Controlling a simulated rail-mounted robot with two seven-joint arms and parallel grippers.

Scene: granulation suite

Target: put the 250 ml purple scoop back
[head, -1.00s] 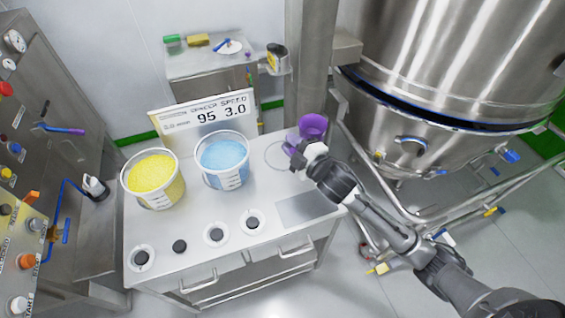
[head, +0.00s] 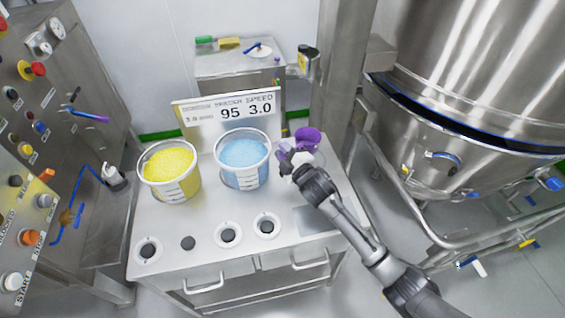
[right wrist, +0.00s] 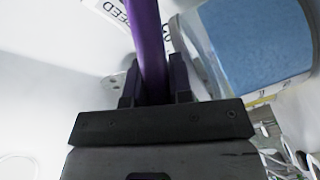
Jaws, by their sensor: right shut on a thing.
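The purple scoop (head: 307,138) is held by my right gripper (head: 288,160) over the right back part of the steel table, right of the bucket of blue granules. Its cup faces up and looks roughly level; whether it touches the table I cannot tell. In the right wrist view, the scoop's purple handle (right wrist: 148,45) stands between the two dark fingers of my right gripper (right wrist: 156,88), which are shut on it. The cup is out of sight there. No volume mark is readable on the scoop. My left gripper is not in view.
The bucket of blue granules (head: 242,160) stands close left of my right gripper, with the bucket of yellow granules (head: 169,171) further left. A sign (head: 228,107) stands behind them. A large steel vessel (head: 475,90) rises at the right. A control panel (head: 40,130) is at the left.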

